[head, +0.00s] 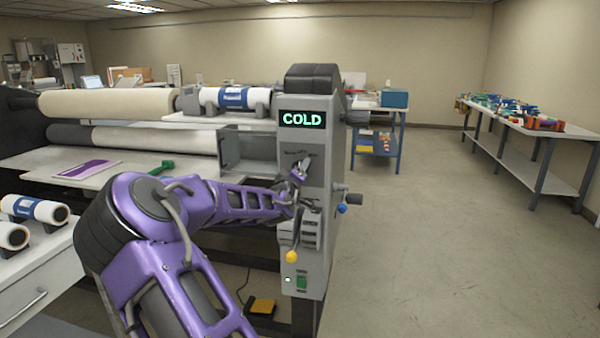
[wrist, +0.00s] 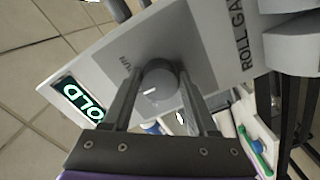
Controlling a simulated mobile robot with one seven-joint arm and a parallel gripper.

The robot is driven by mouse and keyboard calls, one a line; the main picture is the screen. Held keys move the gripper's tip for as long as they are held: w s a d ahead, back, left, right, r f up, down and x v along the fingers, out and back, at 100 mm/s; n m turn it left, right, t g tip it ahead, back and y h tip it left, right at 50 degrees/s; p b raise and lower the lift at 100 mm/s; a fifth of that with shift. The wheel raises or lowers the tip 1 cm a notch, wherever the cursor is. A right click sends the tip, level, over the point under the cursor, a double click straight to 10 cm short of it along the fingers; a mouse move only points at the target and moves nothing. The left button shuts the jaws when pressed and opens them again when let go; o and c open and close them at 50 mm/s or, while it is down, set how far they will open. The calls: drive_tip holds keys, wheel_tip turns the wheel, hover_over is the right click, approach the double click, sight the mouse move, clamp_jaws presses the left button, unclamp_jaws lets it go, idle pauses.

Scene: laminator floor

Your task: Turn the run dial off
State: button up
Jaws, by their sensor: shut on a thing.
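The run dial (wrist: 160,80) is a round dark grey knob with a short white pointer mark. It sits on the grey panel beside small lettering that seems to read RUN. My gripper (wrist: 158,88) has one finger on each side of the dial and is shut on it. In the head view my gripper (head: 300,175) is at the front of the grey machine column (head: 319,150), below the green COLD display (head: 301,119). The dial itself is hidden or too small to tell there. The display also shows in the wrist view (wrist: 84,101).
A ROLL GA... label (wrist: 236,35) is beside the dial's panel. Below my gripper are a yellow-knobbed lever (head: 292,257) and a green switch (head: 301,282). A blue-knobbed crank (head: 342,208) sticks out at the column's right. The floor (head: 430,240) to the right is clear.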

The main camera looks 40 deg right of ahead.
idle(0.4)
drive_tip(key=o, duration=1.4)
drive_tip(key=p+v, duration=0.1)
drive_tip(key=v, duration=1.6)
drive_tip(key=shift+s+a, duration=0.1)
drive_tip(key=shift+s, duration=0.1)
